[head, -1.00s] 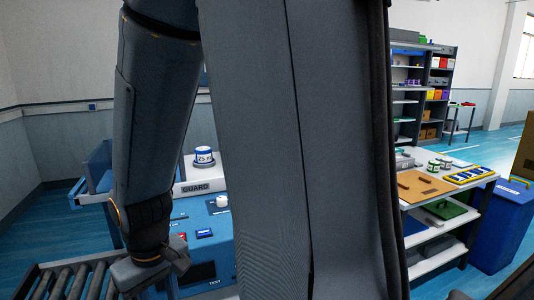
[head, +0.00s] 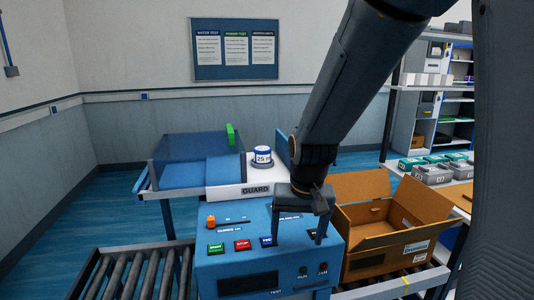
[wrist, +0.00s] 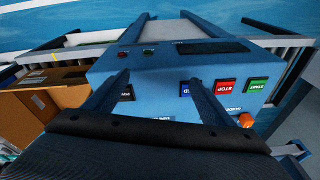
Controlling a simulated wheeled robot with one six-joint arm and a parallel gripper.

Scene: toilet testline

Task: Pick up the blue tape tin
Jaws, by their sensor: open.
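A round white and blue tin (head: 262,156) marked "25 m" stands upright on the white ledge labelled GUARD (head: 256,190), behind the blue test machine. My gripper (head: 297,238) is open and empty, with its two fingers pointing down over the machine's sloped control panel. It is in front of the tin, to its right and lower in the picture, clearly apart from it. In the wrist view my open gripper (wrist: 160,78) shows the panel between and beyond its fingers. The tin does not show in the wrist view.
The blue control panel (head: 222,264) carries several buttons and an orange knob (head: 211,222). A clear blue cover (head: 190,160) stands left of the tin. An open cardboard box (head: 385,240) is on the right. A roller conveyor (head: 125,275) is at lower left.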

